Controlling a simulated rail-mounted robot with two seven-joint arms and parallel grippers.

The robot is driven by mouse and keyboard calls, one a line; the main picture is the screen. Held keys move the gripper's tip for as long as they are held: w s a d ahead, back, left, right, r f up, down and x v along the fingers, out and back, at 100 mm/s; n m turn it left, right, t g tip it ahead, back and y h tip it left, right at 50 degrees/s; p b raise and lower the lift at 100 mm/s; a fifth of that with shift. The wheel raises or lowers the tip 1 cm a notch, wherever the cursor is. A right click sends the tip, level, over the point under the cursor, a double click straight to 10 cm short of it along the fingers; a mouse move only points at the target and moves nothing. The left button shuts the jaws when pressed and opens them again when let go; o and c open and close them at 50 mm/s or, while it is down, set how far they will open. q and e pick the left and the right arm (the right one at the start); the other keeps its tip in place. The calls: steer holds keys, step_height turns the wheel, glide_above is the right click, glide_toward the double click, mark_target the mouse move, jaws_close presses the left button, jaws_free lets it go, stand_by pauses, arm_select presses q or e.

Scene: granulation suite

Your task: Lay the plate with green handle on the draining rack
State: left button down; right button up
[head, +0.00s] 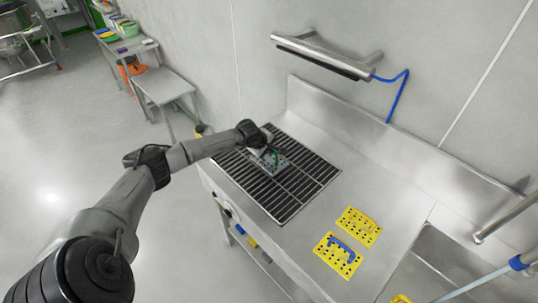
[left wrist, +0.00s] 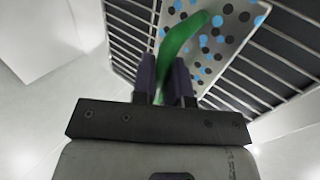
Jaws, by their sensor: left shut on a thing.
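The plate with green handle (head: 278,164) is a light sheet with blue and dark spots. It shows over the far left part of the draining rack (head: 297,199), a dark barred grid set in the steel counter. In the left wrist view the spotted plate (left wrist: 222,38) lies in front of the rack bars (left wrist: 285,62). My left gripper (head: 266,150) is shut on the green handle (left wrist: 183,32), its two fingers (left wrist: 167,76) on either side of the handle's lower end. I cannot tell whether the plate touches the bars. My right gripper is not in view.
Two yellow perforated plates, one with a yellow handle (head: 359,226) and one with a blue handle (head: 338,256), lie on the counter right of the rack. A steel backsplash (head: 345,118) runs behind. A sink (head: 450,255) is at the right. The rack's near part is clear.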

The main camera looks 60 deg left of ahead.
mark_target(269, 160)
arm_select(q)
steer(key=shift+f, duration=1.55)
steer(key=shift+f, duration=0.1)
steer(key=c, duration=1.6)
jaws_free()
steer(key=shift+f, duration=0.1)
steer(key=o, duration=0.5)
steer(key=shift+c, duration=0.2)
